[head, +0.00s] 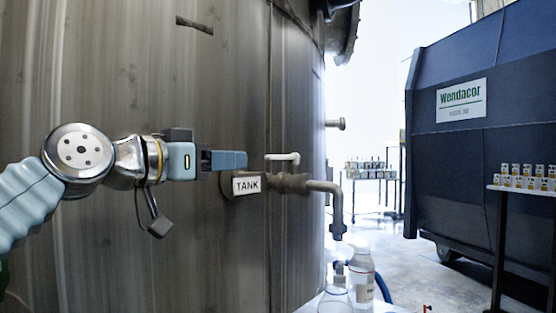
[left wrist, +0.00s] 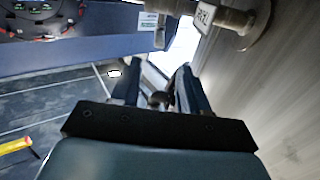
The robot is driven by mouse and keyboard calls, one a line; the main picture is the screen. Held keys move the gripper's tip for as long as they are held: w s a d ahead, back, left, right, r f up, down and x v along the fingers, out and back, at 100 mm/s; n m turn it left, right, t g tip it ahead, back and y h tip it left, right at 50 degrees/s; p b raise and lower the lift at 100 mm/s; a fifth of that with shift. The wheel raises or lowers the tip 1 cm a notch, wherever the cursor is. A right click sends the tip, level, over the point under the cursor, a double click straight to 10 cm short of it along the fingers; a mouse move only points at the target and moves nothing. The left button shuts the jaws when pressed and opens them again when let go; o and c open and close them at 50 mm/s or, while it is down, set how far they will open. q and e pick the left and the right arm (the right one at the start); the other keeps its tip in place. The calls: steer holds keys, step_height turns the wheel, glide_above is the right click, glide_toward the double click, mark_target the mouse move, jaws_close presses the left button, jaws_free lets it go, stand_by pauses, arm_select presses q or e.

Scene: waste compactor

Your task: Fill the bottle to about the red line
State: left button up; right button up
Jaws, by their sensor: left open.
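My left gripper (head: 244,160) is open and empty in front of the tank wall. Its fingers point right, toward the pale valve handle (head: 283,157), with a gap between. It also shows in the left wrist view (left wrist: 157,90), with its two fingers apart. The valve sits on a pipe beside the TANK label (head: 246,184), and the spout (head: 338,222) bends downward. Below the spout stand a clear vessel (head: 336,300), cut off by the bottom edge, and a white bottle (head: 362,278). I cannot make out a red line or a liquid level. My right gripper is not in view.
The large tank (head: 100,100) fills the left side. A dark blue Wendacor compactor (head: 475,150) stands at the right. A rack of small containers (head: 525,180) is at the right edge. A blue hose (head: 383,288) curves behind the white bottle.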

mark_target(267, 157)
arm_select(q)
steer(key=p+x, duration=0.5)
steer(key=x, duration=0.1)
steer(key=p+x, duration=0.4)
steer(key=x, duration=0.2)
steer(key=shift+w+d+r+p, duration=0.15)
steer(key=shift+d+r+p, duration=0.1)
steer(key=shift+p, duration=0.1)
steer(key=shift+w+d+f, duration=0.2)
steer(key=shift+w+d, duration=0.15)
steer(key=shift+w, duration=0.15)
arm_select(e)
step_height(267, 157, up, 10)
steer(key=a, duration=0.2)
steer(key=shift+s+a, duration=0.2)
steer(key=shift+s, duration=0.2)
arm_select(q)
jaws_close()
